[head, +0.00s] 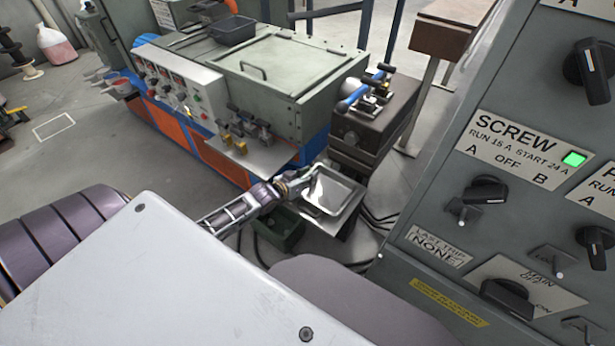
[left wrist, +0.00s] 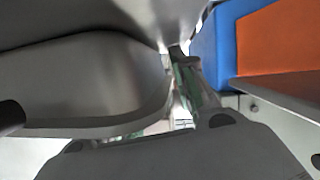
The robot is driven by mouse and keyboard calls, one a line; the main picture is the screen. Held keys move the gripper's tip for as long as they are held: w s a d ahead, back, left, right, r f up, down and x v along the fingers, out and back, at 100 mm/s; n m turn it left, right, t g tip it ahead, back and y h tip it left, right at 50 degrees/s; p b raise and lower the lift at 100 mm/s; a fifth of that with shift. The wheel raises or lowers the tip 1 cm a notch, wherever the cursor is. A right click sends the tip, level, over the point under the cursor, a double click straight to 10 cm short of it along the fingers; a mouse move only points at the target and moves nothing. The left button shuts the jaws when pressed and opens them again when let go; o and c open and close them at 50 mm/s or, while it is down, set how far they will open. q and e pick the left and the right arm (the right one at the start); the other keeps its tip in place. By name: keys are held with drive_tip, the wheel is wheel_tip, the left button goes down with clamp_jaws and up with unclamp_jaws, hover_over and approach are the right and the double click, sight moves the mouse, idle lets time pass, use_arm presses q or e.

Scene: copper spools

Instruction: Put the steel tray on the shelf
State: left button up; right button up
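The steel tray (head: 338,196) is a shallow, shiny rectangle with rounded corners, near the middle of the head view, beside the green machine. My left gripper (head: 314,180) is at the tray's upper left edge and overlaps it there. In the left wrist view a large smooth grey surface with a rounded corner, apparently the tray (left wrist: 100,85), fills the left side very close to the camera. Whether the fingers are closed on the rim cannot be made out. My right gripper is out of view.
A green machine with a blue and orange base (head: 215,155) stands behind my left arm. A dark green bin (head: 280,232) and cables lie on the floor below the tray. A grey control cabinet (head: 430,235) with switches fills the right side. A dark box (head: 232,29) sits on the machine.

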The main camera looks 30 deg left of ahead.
use_arm(q)
drive_tip(key=shift+r, duration=0.15)
drive_tip(key=shift+s, duration=0.1)
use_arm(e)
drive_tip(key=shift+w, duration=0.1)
use_arm(q)
drive_tip(key=shift+s+a+r, duration=0.1)
drive_tip(key=shift+s+r, duration=0.05)
drive_tip(key=shift+s, duration=0.2)
drive_tip(key=shift+p+v, duration=0.4)
drive_tip(key=shift+v, duration=2.2)
drive_tip(key=shift+p+v, duration=0.3)
drive_tip(key=shift+v, duration=0.65)
drive_tip(key=shift+p+v, duration=0.3)
drive_tip(key=shift+v, duration=1.55)
drive_tip(key=shift+s, duration=0.1)
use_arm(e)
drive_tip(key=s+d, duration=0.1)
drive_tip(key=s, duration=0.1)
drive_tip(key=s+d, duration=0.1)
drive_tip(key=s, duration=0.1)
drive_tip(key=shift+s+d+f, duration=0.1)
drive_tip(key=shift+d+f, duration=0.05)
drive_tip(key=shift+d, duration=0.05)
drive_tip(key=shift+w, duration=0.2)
